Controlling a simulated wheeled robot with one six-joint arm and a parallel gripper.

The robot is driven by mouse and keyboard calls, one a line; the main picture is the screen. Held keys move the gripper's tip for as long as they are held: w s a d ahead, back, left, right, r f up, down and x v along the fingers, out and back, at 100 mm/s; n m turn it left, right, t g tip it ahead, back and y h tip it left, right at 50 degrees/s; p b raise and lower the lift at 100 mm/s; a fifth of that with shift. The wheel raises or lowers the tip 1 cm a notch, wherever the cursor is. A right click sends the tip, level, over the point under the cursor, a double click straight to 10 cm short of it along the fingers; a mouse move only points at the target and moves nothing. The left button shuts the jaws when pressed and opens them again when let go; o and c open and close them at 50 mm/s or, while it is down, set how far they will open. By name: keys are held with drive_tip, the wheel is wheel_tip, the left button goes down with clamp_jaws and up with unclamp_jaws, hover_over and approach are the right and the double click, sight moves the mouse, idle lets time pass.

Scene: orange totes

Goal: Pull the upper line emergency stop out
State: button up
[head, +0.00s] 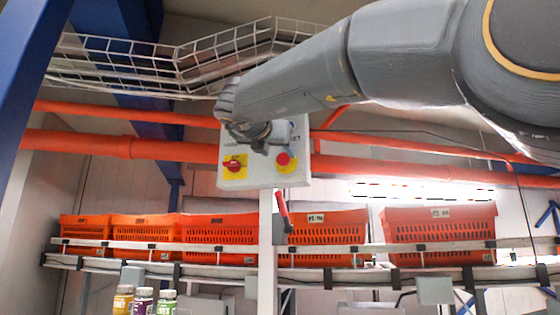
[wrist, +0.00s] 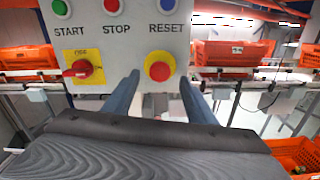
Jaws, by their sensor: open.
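The emergency stop (wrist: 158,71) is a round red button on a yellow plate, at the lower right of a white control box (wrist: 120,44). It also shows in the head view (head: 284,160). In the wrist view my gripper (wrist: 159,77) is open, with one blue-grey finger on each side of the red button. I cannot tell whether the fingers touch it. In the head view my gripper (head: 262,141) is in front of the box and hides part of its upper half.
A red rotary switch (wrist: 82,67) on a yellow plate sits left of the stop. Green, red and blue buttons marked START, STOP and RESET lie above. Orange totes (head: 437,237) stand on a conveyor (head: 400,276) behind. Orange pipes (head: 75,145) run behind the box.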

drive_tip(key=b+v, duration=0.1)
drive_tip(key=v, duration=0.2)
drive_tip(key=shift+s+a, duration=0.1)
drive_tip(key=shift+s, duration=0.25)
idle(0.3)
